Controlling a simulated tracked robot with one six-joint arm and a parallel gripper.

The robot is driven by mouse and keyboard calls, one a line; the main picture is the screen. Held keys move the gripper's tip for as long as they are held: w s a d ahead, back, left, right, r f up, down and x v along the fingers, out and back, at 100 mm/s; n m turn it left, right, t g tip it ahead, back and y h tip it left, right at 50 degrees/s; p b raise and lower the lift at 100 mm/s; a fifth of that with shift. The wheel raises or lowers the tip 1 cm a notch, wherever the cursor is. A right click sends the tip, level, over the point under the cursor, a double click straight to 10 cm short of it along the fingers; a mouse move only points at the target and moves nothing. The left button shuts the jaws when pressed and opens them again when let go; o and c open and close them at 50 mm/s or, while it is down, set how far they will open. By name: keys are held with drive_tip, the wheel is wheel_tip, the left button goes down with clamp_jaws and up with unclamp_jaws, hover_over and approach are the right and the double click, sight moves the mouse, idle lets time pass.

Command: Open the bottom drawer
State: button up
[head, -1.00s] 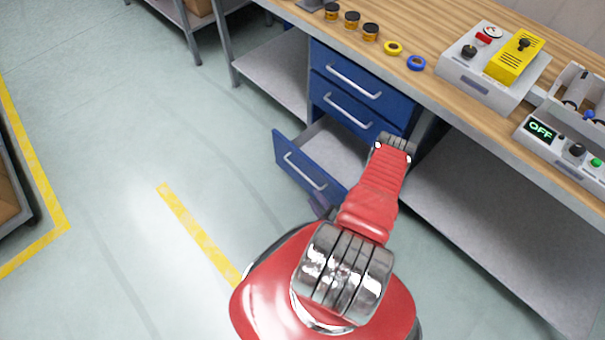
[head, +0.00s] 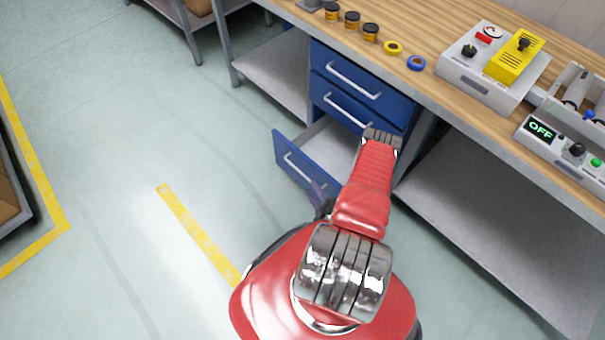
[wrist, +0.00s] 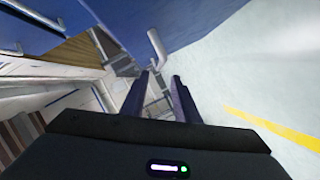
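The bottom drawer (head: 300,166) of the blue cabinet is pulled well out, its pale inside partly hidden behind my red arm. Its silver handle (head: 303,170) is on the front panel. In the wrist view the handle (wrist: 157,48) stands out from the blue drawer front (wrist: 190,22), just beyond my fingertips. My gripper (wrist: 161,77) is open, with a gap between its two dark fingers. I cannot tell whether either finger touches the handle. In the head view only a dark bit of the gripper shows by the drawer's right end, mostly hidden by my arm.
Two upper drawers (head: 345,83) are shut, with silver handles. The wooden workbench (head: 440,20) above carries jars, tape rolls and control boxes. A grey lower shelf (head: 500,210) lies to the right. The floor left of the drawer is clear, with a yellow line (head: 200,235).

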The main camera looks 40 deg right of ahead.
sight(302, 173)
drive_tip(key=x, duration=1)
drive_tip(key=shift+w+f, duration=0.2)
drive_tip(key=shift+w, duration=0.15)
drive_tip(key=shift+c, duration=0.5)
clamp_jaws()
